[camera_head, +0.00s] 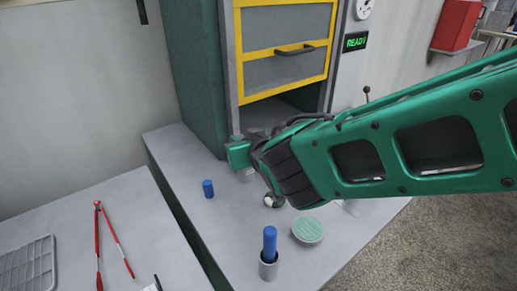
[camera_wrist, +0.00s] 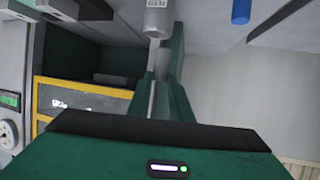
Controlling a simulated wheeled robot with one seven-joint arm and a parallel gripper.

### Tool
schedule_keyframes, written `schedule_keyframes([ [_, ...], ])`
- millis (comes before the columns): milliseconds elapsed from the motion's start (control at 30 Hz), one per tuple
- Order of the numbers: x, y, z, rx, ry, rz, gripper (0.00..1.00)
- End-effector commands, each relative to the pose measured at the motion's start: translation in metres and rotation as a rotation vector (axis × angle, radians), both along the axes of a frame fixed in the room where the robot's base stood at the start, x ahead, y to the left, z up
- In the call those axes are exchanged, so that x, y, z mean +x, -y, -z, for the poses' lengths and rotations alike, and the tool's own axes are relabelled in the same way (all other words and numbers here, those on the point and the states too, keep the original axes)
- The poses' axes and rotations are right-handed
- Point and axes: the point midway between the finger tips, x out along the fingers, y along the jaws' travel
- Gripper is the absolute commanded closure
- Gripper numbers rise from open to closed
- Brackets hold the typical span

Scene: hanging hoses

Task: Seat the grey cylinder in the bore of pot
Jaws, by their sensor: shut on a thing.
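My gripper (camera_head: 240,160) is at the front of the machine, above the grey bench, seen partly behind my own arm. A grey cylinder (camera_head: 246,175) shows just under it, mostly hidden; my gripper is shut on it. In the wrist view a light grey cylindrical piece (camera_wrist: 157,20) with dark marks shows at the top centre. I cannot tell for sure that it is the same cylinder. Whether this is the task's pot is unclear.
A short blue cylinder (camera_head: 208,188) stands left of my gripper. A round green-topped dish (camera_head: 308,231) and a small shiny round thing (camera_head: 272,200) are on the bench to the right. Red tongs (camera_head: 99,240) lie at left.

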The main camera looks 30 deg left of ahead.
Motion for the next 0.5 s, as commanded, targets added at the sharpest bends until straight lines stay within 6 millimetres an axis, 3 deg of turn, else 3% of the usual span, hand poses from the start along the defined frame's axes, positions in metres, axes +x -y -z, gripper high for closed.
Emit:
schedule_keyframes([
  [200,0.018,0.004,0.011,0.001,0.001,0.0,1.0],
  [333,0.018,0.003,0.019,-0.001,0.0,-0.001,1.0],
  [500,0.018,0.004,0.045,-0.006,-0.002,-0.001,1.0],
])
